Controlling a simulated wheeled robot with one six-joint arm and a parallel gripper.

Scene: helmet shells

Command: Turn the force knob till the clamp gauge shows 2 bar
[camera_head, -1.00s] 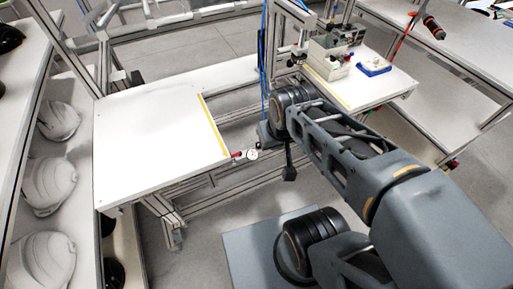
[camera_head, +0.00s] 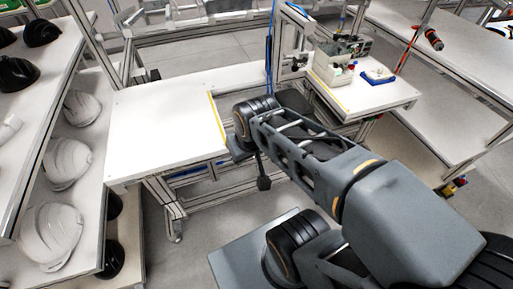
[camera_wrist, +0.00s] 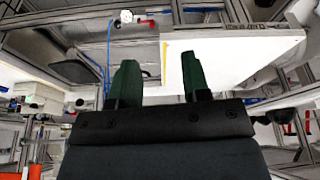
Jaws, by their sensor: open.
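My gripper (camera_wrist: 158,66) shows in the wrist view with its two green fingers apart and nothing between them. Beyond the fingers, near the top of that view, is a small round pale gauge (camera_wrist: 126,16). A small red part (camera_wrist: 147,22) sits beside it, close to the table edge. The gauge is too small to read, and I cannot tell which part is the force knob. In the head view my arm hides the gauge and the red part, and my gripper is mostly hidden too.
A white worktable (camera_head: 160,125) with a yellow edge strip lies left of my arm. A second white top (camera_head: 372,97) on the right holds boxes and a blue tray (camera_head: 378,77). Shelves of white helmet shells (camera_head: 52,233) stand at the left.

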